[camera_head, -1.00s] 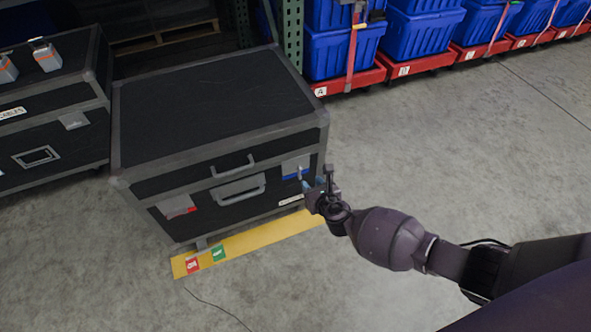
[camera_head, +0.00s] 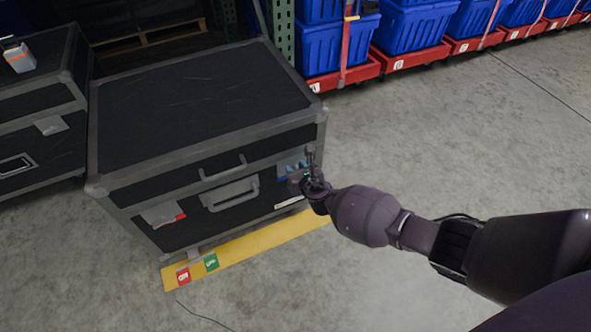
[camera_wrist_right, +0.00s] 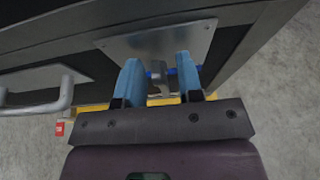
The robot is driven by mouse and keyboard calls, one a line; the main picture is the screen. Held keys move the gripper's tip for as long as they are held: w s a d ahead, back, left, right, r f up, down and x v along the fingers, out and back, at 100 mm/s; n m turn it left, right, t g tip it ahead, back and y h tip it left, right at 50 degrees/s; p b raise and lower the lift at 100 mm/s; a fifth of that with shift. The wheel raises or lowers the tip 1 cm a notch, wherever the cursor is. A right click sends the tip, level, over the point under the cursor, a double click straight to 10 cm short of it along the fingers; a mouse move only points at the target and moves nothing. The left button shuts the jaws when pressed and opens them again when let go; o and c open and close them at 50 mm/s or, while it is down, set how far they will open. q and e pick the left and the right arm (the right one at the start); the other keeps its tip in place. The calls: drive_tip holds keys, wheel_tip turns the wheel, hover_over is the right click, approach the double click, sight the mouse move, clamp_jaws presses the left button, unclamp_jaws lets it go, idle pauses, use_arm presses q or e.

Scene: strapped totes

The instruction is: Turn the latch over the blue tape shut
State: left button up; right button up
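The black case (camera_head: 205,95) with grey metal edges stands on the floor. At the right of its front is a metal latch plate (camera_wrist_right: 150,42) with a small grey latch (camera_wrist_right: 158,70) over blue tape (camera_wrist_right: 171,72). In the head view the blue tape (camera_head: 283,178) shows just left of my right gripper (camera_head: 297,171), which hides most of the latch. In the wrist view my right gripper (camera_wrist_right: 159,72) has its two blue fingers apart, one on each side of the latch; I cannot tell whether they touch it. My left gripper is out of view.
A second latch plate with red tape (camera_head: 164,214) and a front handle (camera_head: 231,194) are to the left. A yellow floor strip (camera_head: 245,242) lies before the case. Another case (camera_head: 45,115) stands left. Blue totes (camera_head: 333,46) stand behind. Floor to the right is clear.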

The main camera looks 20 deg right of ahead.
drive_tip(key=shift+c, duration=0.3)
clamp_jaws()
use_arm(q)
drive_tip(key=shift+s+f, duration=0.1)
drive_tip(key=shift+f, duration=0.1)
use_arm(e)
drive_tip(key=shift+d+f+m+y+b, duration=0.15)
drive_tip(key=shift+f+m+y+b, duration=0.05)
drive_tip(key=shift+m+y+b, duration=0.25)
use_arm(q)
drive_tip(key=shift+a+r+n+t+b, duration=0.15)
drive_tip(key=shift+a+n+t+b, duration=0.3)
drive_tip(key=shift+b, duration=0.6)
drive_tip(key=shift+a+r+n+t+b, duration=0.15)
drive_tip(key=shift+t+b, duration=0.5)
drive_tip(key=shift+b, duration=0.35)
use_arm(e)
drive_tip(key=shift+d+f+m+t+y, duration=0.2)
drive_tip(key=shift+m+t+y, duration=0.55)
drive_tip(key=shift+m, duration=1.35)
drive_tip(key=shift+d+f+m+t+y, duration=0.15)
drive_tip(key=shift+d+m+t+y, duration=0.1)
drive_tip(key=shift+m+y, duration=1.45)
drive_tip(key=shift+d+f+m+t+y, duration=0.2)
drive_tip(key=shift+m+t+y, duration=0.35)
drive_tip(key=shift+m, duration=1.9)
